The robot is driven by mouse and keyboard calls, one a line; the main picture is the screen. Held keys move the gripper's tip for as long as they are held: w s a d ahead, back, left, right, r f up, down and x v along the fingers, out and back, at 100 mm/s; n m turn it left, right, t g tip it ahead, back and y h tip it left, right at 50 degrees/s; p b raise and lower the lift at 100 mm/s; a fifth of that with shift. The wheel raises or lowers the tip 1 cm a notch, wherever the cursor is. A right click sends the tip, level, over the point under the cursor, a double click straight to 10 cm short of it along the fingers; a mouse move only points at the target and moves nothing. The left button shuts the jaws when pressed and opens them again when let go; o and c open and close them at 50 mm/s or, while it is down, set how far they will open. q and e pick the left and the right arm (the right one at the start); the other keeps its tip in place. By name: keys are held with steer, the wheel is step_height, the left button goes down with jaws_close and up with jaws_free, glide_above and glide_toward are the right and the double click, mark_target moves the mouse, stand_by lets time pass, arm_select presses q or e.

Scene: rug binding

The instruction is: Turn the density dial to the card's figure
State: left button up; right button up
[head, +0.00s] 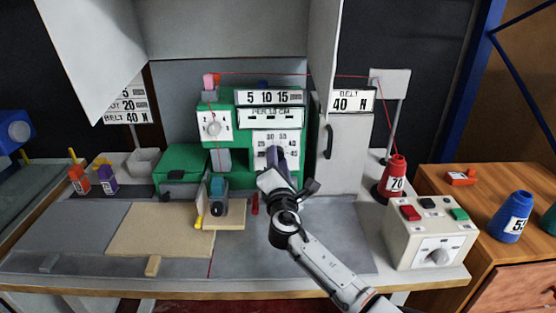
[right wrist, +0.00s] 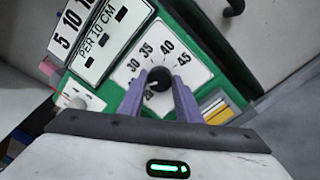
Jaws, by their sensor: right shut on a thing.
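The density dial is a white plate (head: 292,162) with figures up to 45, on the front of the green machine (head: 228,165). In the right wrist view the plate (right wrist: 188,78) carries a black round knob (right wrist: 160,78) with a small pale mark, whose figure I cannot read surely. My right gripper (head: 276,153) is at the dial, its purple fingers (right wrist: 158,83) shut on the knob from both sides. The card (head: 126,106) at the left is partly covered by a white panel; "20" and "BELT 40 N" show. My left gripper is out of view.
A "PER 10 CM" display (head: 270,118) sits above the dial, and a smaller dial (head: 213,128) to its left. A "BELT 40 N" sign (head: 350,101) hangs at right. A red cone (head: 394,178) and a button box (head: 432,232) stand on the right.

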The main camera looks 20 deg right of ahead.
steer(key=o, duration=1)
steer(key=shift+o, duration=0.2)
steer(key=shift+s, duration=0.1)
steer(key=v, duration=1)
steer(key=shift+s, duration=0.15)
